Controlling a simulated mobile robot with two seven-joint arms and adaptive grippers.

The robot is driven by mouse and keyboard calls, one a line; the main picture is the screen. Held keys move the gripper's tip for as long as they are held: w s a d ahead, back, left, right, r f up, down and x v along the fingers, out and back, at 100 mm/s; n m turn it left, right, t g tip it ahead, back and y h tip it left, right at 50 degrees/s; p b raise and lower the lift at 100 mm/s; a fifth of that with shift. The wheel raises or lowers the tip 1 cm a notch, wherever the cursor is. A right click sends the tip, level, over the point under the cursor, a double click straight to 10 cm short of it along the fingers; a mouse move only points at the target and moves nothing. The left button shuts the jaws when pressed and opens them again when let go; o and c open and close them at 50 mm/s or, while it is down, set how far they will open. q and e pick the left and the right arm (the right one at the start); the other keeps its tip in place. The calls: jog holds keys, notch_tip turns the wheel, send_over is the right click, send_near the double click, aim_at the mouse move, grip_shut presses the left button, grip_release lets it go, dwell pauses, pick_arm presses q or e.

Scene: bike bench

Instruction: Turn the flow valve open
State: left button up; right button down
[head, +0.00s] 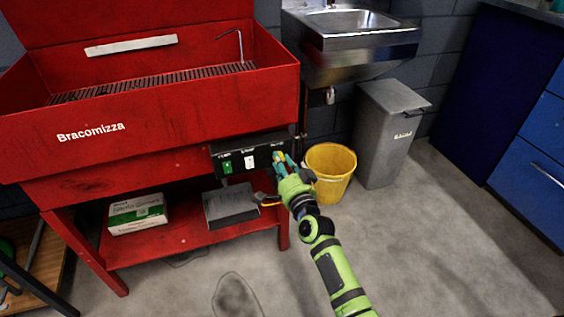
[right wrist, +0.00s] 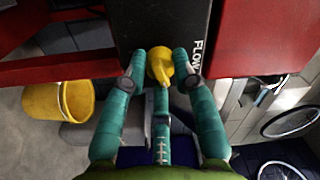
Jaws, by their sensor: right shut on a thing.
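The flow valve is a yellow knob (right wrist: 160,68) on a black control box, with the word FLOW printed beside it in the right wrist view. The black control box (head: 233,160) hangs under the red parts washer in the head view, with a green and a white switch on its front. My right gripper (right wrist: 163,72) has its teal fingers around the yellow knob and is shut on it. In the head view my right gripper (head: 281,162) is at the right end of the box and hides the knob. My left gripper is not in view.
The red parts washer (head: 150,110) fills the left. A box of gloves (head: 136,213) and a grey container (head: 231,207) sit on its lower shelf. A yellow bucket (head: 331,172) stands close right of my right gripper, before a grey bin (head: 388,135). Floor at right is clear.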

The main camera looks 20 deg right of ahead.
jog(key=shift+w+d+r, duration=0.1)
jog(key=shift+r, duration=0.25)
jog(key=c, duration=1)
grip_release()
jog(key=shift+f, duration=0.15)
jog(key=s, duration=1.2)
jog(key=shift+d+f, duration=0.25)
jog(key=shift+f, duration=0.1)
